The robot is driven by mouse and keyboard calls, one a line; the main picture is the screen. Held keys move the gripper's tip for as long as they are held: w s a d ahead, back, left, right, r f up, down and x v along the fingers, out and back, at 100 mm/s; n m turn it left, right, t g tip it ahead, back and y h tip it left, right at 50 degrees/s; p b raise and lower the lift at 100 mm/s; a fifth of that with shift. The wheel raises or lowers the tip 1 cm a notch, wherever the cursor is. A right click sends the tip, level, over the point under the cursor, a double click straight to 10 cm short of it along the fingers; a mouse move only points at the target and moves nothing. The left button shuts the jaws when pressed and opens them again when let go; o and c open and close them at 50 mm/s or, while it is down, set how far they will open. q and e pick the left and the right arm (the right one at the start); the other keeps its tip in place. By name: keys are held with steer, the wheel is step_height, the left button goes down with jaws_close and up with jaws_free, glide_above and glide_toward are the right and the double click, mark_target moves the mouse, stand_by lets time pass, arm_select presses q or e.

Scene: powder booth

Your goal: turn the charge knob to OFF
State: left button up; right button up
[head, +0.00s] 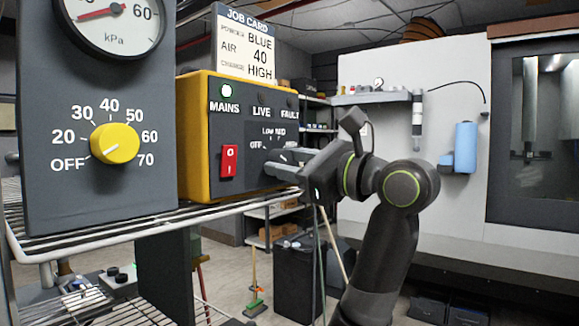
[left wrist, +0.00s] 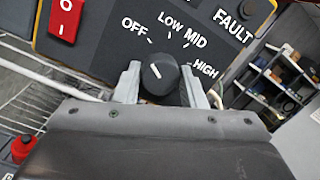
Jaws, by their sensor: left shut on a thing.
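The charge knob (left wrist: 160,78) is a dark round knob with a white pointer line, on the dark front of the yellow control box (head: 195,135). Marks OFF, LOW, MID and HIGH stand around it. In the left wrist view its pointer line slants up and left, on the OFF side. My left gripper (left wrist: 162,86) is shut on the knob, with one finger on each side. In the head view my left gripper (head: 286,163) reaches the box front from the right, and its fingers mostly hide the knob. My right gripper is not in view.
A grey gauge panel (head: 60,200) with a yellow knob (head: 115,143) stands at left. The job card (head: 246,45) reads CHARGE HIGH. Both units stand on a wire shelf (head: 150,222).

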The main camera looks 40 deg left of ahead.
arm_select(q)
steer(key=shift+n, duration=0.6)
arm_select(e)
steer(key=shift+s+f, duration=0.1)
arm_select(q)
steer(key=shift+n, duration=0.4)
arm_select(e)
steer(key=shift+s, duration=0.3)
